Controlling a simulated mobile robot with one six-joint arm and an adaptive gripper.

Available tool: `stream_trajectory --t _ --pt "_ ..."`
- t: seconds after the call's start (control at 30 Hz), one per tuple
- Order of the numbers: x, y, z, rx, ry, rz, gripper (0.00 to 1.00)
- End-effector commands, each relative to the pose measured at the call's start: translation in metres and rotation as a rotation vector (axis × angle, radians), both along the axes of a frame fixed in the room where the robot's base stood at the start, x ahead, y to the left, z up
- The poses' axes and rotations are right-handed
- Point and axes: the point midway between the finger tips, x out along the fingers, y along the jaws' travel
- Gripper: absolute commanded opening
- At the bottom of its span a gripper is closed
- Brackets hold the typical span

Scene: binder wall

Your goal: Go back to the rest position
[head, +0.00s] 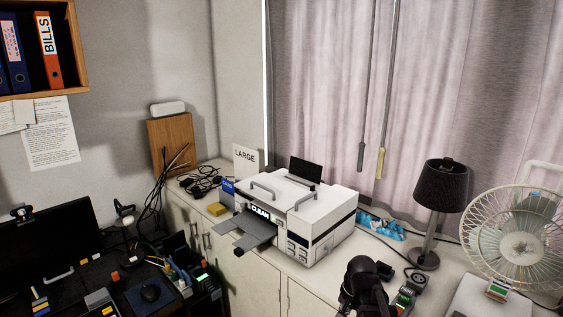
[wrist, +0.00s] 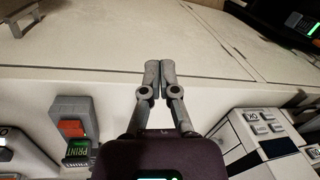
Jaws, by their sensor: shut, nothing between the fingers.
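My gripper (wrist: 160,72) shows in the wrist view with its two grey fingers together and nothing between them. Pale flat panels lie beyond the fingertips, and I cannot tell whether the fingers touch them. In the head view, dark parts of my arm (head: 365,285) stand at the bottom, in front of the white cabinet top. The fingertips cannot be made out there.
A red switch (wrist: 71,129) and a green PRINT label (wrist: 78,149) show in the wrist view. A cluttered desk is at left.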

Motion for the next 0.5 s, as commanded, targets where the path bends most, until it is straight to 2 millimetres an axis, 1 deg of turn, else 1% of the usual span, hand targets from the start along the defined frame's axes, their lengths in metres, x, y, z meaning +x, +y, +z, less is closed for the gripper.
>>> stream_trajectory --t 0.03,0.2,0.33,0.5 --pt "-0.017 0.004 -0.001 -0.031 0.002 0.081 0.0" --pt "-0.048 0.007 -0.002 -0.119 0.016 0.32 0.0" --pt "-0.061 0.008 -0.003 -0.156 0.025 0.433 0.0" --pt "-0.066 0.008 -0.003 -0.174 0.032 0.487 0.0"
